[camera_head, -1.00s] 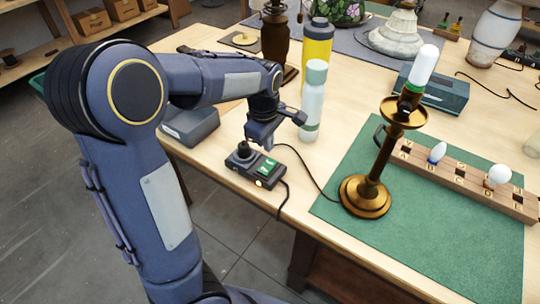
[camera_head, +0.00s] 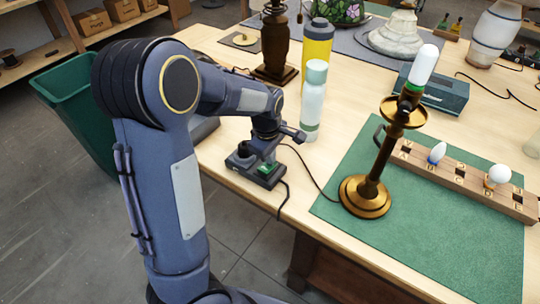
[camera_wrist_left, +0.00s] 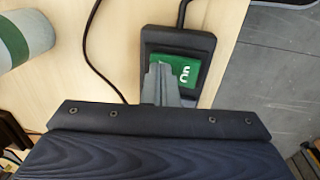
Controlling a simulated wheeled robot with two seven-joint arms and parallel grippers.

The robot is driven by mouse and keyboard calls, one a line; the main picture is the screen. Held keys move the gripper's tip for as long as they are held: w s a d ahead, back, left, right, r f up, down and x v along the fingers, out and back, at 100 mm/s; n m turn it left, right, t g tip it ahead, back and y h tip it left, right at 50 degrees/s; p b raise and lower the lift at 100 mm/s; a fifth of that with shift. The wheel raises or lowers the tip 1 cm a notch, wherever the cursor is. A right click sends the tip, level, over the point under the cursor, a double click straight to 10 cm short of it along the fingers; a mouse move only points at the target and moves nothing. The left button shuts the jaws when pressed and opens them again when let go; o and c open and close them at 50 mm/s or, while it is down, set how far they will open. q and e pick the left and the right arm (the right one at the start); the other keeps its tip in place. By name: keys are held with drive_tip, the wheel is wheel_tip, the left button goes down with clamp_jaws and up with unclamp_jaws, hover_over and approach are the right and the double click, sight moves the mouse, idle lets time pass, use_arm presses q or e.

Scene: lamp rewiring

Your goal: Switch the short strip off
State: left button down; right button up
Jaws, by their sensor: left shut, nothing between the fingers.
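The short strip (camera_head: 256,172) is a small dark box near the table's front left edge. A black plug stands in it, and a cord runs off its front end. In the left wrist view the strip (camera_wrist_left: 207,42) shows a green panel (camera_wrist_left: 186,72) with white lettering that looks like "ON", seen turned round. My left gripper (camera_head: 268,160) points down over the strip, shut and empty. In the wrist view its fingertips (camera_wrist_left: 164,72) overlap the green panel; I cannot tell whether they touch it. The gripper hides part of the strip. My right gripper is out of view.
A pale bottle (camera_head: 313,100) stands close behind my left gripper. A brass lamp (camera_head: 366,195) with a lit-looking white bulb stands right on a green mat (camera_head: 440,245). A bulb rack (camera_head: 460,180) lies there too. A green bin (camera_head: 80,100) stands left of the table.

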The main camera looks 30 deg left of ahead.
use_arm(q)
drive_tip(key=shift+s, duration=0.35)
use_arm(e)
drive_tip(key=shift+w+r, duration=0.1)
use_arm(q)
drive_tip(key=shift+s, duration=0.25)
drive_tip(key=shift+s+r+p, duration=0.1)
drive_tip(key=shift+s+p, duration=0.2)
drive_tip(key=shift+a, duration=0.1)
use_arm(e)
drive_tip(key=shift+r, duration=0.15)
use_arm(q)
drive_tip(key=shift+w, duration=0.1)
